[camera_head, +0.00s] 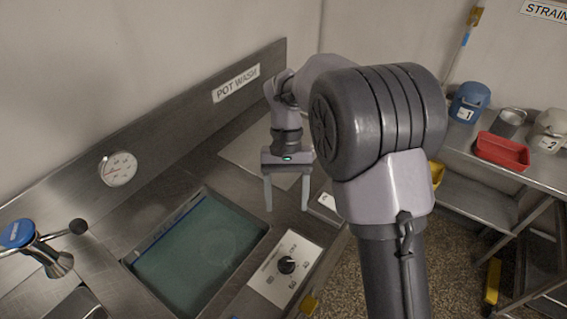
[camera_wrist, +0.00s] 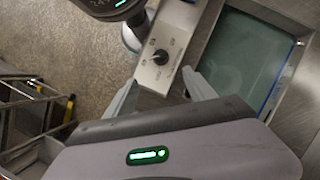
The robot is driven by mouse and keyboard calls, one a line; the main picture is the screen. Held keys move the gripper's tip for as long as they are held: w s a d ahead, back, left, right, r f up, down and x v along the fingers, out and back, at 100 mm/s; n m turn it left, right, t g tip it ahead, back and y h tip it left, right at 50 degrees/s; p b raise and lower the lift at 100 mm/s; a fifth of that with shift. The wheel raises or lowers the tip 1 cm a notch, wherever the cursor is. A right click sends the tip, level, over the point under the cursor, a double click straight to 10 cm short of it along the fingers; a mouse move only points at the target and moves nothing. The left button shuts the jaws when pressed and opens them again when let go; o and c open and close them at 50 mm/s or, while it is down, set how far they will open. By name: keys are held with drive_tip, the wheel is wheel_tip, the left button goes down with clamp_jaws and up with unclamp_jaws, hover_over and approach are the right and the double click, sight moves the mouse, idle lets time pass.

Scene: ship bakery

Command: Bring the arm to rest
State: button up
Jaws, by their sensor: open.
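My gripper (camera_head: 287,192) is open, with its two pale fingers pointing down and apart. In the head view it hangs over the steel counter, to the right of the water-filled sink (camera_head: 195,250). Nothing shows between the fingers. In the wrist view my gripper (camera_wrist: 162,95) is also empty, with a control panel with a black knob (camera_wrist: 160,57) beyond the fingertips. My arm is bent, and its large dark joint hides part of the counter's right end and the wall behind.
A round gauge (camera_head: 118,168) and a POT WASH sign (camera_head: 236,83) are on the backsplash. A blue-handled tap (camera_head: 38,245) stands at the left. At the right, a steel table (camera_head: 462,139) bears a red tray (camera_head: 502,152), a blue container (camera_head: 469,102) and other vessels. Speckled floor lies between.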

drive_tip(key=s+d+r+m+t+y+b, duration=0.1)
drive_tip(key=s+d+r+t+b, duration=0.15)
drive_tip(key=s, duration=0.25)
drive_tip(key=s+d+r+m+t+b, duration=0.1)
drive_tip(key=s+d+r+t+b, duration=0.15)
drive_tip(key=s+b, duration=0.2)
drive_tip(key=s+d+f+m+t+b, duration=0.1)
drive_tip(key=s+f+t+b, duration=0.1)
drive_tip(key=s+t, duration=0.3)
drive_tip(key=s+b, duration=0.1)
drive_tip(key=s, duration=0.3)
drive_tip(key=shift+d+m+y, duration=0.25)
drive_tip(key=shift+m+y, duration=0.15)
